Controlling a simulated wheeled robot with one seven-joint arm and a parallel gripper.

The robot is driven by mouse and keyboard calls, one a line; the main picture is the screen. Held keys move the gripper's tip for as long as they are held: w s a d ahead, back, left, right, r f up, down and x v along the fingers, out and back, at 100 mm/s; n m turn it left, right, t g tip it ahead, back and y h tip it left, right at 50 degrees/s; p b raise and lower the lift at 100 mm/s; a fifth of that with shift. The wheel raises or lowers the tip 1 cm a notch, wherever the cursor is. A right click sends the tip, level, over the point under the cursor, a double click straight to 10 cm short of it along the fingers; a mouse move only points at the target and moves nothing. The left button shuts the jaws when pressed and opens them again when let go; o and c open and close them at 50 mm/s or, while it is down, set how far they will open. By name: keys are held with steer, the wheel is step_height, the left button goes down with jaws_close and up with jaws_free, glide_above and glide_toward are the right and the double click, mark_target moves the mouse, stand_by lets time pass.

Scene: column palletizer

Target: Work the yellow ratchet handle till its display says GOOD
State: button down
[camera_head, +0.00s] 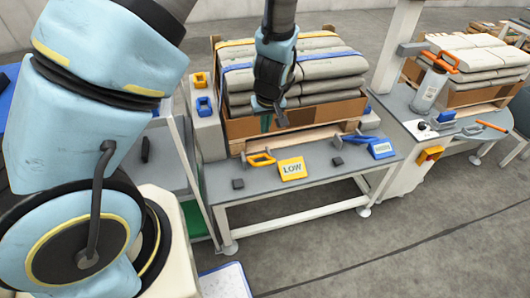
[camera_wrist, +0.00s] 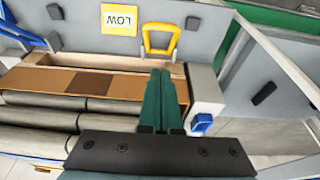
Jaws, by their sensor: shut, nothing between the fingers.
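The yellow ratchet handle (camera_head: 261,159) stands on the grey bench top, just left of a yellow display (camera_head: 292,168) that reads LOW. In the wrist view the handle (camera_wrist: 160,38) is a yellow loop beside the upside-down LOW display (camera_wrist: 121,18). My gripper (camera_head: 268,122) hangs above the front of the strapped sack stack, behind and above the handle. Its green fingers (camera_wrist: 160,88) are shut and empty, and in the wrist view they point toward the handle without touching it.
A blue handle (camera_head: 352,136) with a blue display (camera_head: 381,149) stands to the right on the same bench (camera_head: 330,164). Sacks (camera_head: 305,70) in a cardboard tray (camera_head: 305,118) stand behind. Another bench on the right holds orange-handled tools.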

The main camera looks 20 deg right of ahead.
steer(key=p, duration=0.3)
glide_above(265, 163)
steer(key=w, duration=0.2)
step_height(265, 163, down, 9)
steer(key=f, duration=0.1)
steer(key=f+p, duration=0.1)
steer(key=shift+s+d+f, duration=0.1)
steer(key=shift+s+f, duration=0.55)
steer(key=shift+f, duration=0.4)
steer(key=shift+f, duration=0.1)
steer(key=shift+s+f+t+b, duration=0.4)
steer(key=shift+s+f+b, duration=0.25)
steer(key=shift+b, duration=0.3)
steer(key=s+f+t+b, duration=0.5)
steer(key=f+b, duration=0.6)
steer(key=b, duration=0.2)
steer(key=shift+s+a+h, duration=0.3)
steer(key=shift+a, duration=0.15)
steer(key=shift+s+f+b, duration=0.1)
steer(key=shift+f+b, duration=0.15)
steer(key=shift+b, duration=0.05)
